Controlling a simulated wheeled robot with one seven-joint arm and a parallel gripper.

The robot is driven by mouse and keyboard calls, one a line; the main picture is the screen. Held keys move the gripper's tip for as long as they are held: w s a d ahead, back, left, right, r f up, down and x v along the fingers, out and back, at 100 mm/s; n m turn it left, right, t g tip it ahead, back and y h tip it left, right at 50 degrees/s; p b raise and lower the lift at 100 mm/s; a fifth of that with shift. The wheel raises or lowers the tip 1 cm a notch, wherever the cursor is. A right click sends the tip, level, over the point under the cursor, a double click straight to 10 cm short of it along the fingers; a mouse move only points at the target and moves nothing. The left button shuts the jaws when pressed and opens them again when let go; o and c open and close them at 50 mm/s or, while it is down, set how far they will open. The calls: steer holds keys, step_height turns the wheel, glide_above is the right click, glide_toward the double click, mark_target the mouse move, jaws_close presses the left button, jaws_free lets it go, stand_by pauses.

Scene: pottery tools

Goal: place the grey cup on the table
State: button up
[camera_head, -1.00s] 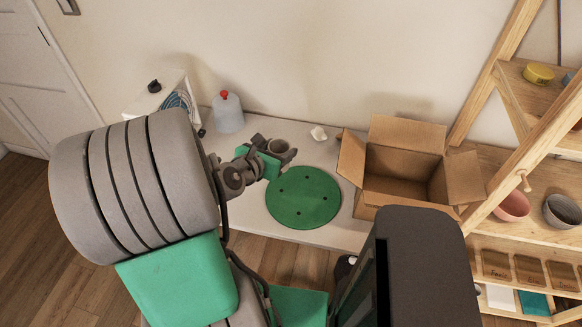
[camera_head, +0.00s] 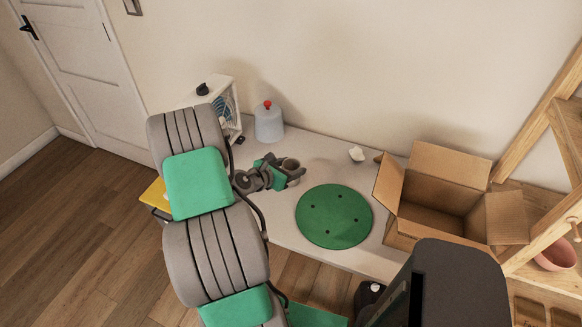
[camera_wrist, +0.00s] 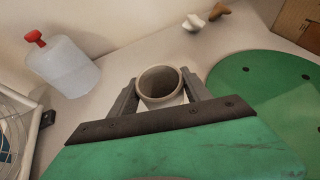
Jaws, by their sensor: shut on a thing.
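The grey cup (camera_wrist: 159,83) is upright between the two fingers of my gripper (camera_wrist: 160,95) in the wrist view. My gripper is shut on its sides. In the head view the cup (camera_head: 291,166) shows at the tip of my gripper (camera_head: 284,172), over the white table (camera_head: 278,217), left of the round green mat. I cannot tell whether the cup's base touches the table; its lower part is hidden by my gripper.
A green round mat (camera_head: 334,216) lies right of the cup. An open cardboard box (camera_head: 440,226) stands further right. A clear jug with a red cap (camera_head: 269,124) and a white fan (camera_head: 225,105) stand at the back left. A small white object (camera_head: 357,153) lies near the wall.

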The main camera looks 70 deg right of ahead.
steer(key=shift+f, duration=0.25)
steer(key=o, duration=1.6)
